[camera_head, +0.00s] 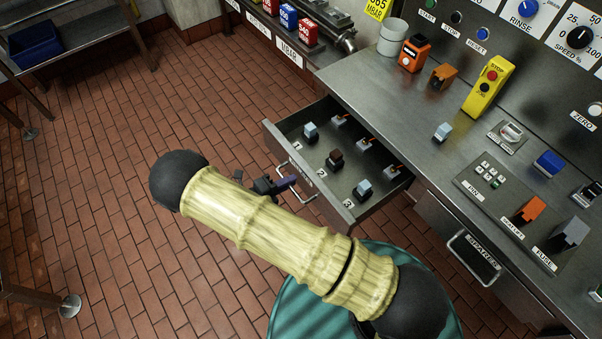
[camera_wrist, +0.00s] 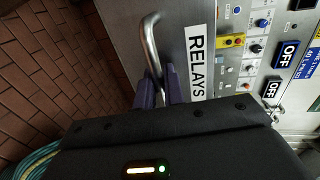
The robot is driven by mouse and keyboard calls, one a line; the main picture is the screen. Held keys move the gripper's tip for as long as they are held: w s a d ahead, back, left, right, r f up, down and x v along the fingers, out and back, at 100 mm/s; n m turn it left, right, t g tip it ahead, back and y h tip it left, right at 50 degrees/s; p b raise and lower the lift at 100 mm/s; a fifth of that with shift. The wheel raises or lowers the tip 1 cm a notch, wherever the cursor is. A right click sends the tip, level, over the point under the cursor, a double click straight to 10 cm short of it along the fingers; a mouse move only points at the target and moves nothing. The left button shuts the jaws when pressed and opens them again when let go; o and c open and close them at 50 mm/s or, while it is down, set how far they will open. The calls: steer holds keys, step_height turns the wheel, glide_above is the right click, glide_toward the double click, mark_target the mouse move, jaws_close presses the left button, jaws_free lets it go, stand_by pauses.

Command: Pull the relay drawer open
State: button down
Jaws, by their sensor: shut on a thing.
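The relay drawer (camera_head: 322,160) stands pulled out from under the steel bench, with several small relays and switches on its numbered floor. Its front is labelled RELAYS in the wrist view (camera_wrist: 197,62). A bent metal handle (camera_wrist: 150,42) is fixed to that front; it also shows in the head view (camera_head: 309,193). My gripper (camera_wrist: 160,84) is shut on the handle, its two dark purple fingers around the bar. In the head view my gripper (camera_head: 290,182) is at the drawer front, partly hidden behind my arm.
A closed SPARES drawer (camera_head: 474,257) is to the right under the bench. On the bench top (camera_head: 375,82) stand a yellow stop box (camera_head: 489,87), an orange device (camera_head: 414,54) and a white cup (camera_head: 392,37). The brick floor (camera_head: 110,140) left of the drawer is clear.

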steer(key=shift+s+a, duration=0.2)
steer(key=shift+a, duration=0.25)
steer(key=c, duration=1.6)
jaws_free()
steer(key=shift+w, duration=0.1)
steer(key=shift+c, duration=0.2)
steer(key=b+v, duration=0.3)
steer(key=v, duration=1.4)
steer(key=shift+s+a, duration=0.15)
steer(key=shift+s, duration=0.1)
steer(key=shift+w+r, duration=0.1)
